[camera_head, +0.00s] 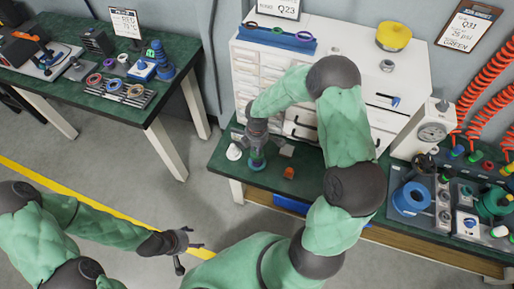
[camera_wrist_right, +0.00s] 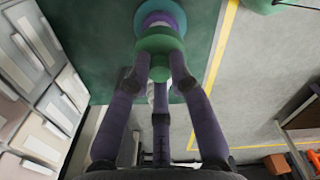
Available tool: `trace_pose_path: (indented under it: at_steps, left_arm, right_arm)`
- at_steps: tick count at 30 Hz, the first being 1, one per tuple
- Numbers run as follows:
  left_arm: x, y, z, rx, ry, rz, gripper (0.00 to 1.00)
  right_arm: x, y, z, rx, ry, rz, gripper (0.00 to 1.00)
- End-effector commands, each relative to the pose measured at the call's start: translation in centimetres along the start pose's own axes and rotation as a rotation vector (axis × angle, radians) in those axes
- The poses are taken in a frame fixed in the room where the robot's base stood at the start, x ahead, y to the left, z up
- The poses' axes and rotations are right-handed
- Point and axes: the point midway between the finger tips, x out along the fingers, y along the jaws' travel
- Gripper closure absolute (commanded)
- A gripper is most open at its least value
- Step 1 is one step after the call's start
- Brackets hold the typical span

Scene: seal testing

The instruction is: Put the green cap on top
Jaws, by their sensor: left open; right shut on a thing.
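My right gripper (camera_head: 257,136) points down over the left end of the middle bench and is shut on the green cap. In the right wrist view the fingers (camera_wrist_right: 160,78) close around the knob of the green cap (camera_wrist_right: 160,42). Just beyond the cap are a purple ring (camera_wrist_right: 159,19) and a teal-blue round part (camera_wrist_right: 158,6), in line with it. In the head view the teal-blue part (camera_head: 257,166) stands on the green bench top under the gripper. I cannot tell whether cap and stack touch. My left gripper (camera_head: 194,245) is open and empty over the floor.
A white cone-shaped piece (camera_head: 234,152) and an orange piece (camera_head: 289,173) lie close by on the bench. A white drawer cabinet (camera_head: 275,72) stands right behind.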

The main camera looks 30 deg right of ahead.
Motion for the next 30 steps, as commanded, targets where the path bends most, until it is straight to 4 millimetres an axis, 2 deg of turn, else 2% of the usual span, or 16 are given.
trace_pose_path:
  at_steps: [10, 11, 13, 14, 24, 30]
  left_arm:
    - [0.5, -0.2, 0.0, 0.000, 0.000, 0.000, 0.32]
    - [0.5, -0.2, 0.0, 0.000, 0.000, 0.000, 0.32]
    - [0.4, -0.2, 0.0, 0.000, 0.000, 0.000, 0.32]
    - [0.4, -0.2, 0.0, 0.000, 0.000, 0.000, 0.32]
    - [0.3, -0.1, 0.0, 0.000, 0.000, 0.000, 0.32]
    - [-0.9, 0.3, 0.0, 0.000, 0.000, 0.000, 0.32]
  right_arm:
    - [0.7, 0.1, 0.0, 0.000, 0.000, 0.001, 0.98]
    - [0.7, 0.1, 0.0, 0.000, 0.000, 0.001, 0.76]
    - [0.6, 0.1, 0.0, 0.000, 0.000, 0.001, 0.56]
    - [0.6, 0.1, 0.0, 0.000, 0.000, 0.001, 0.51]
    - [0.5, 0.0, 0.0, 0.000, 0.000, 0.000, 0.51]
    - [-1.0, 0.0, 0.0, -0.001, 0.000, 0.001, 0.51]
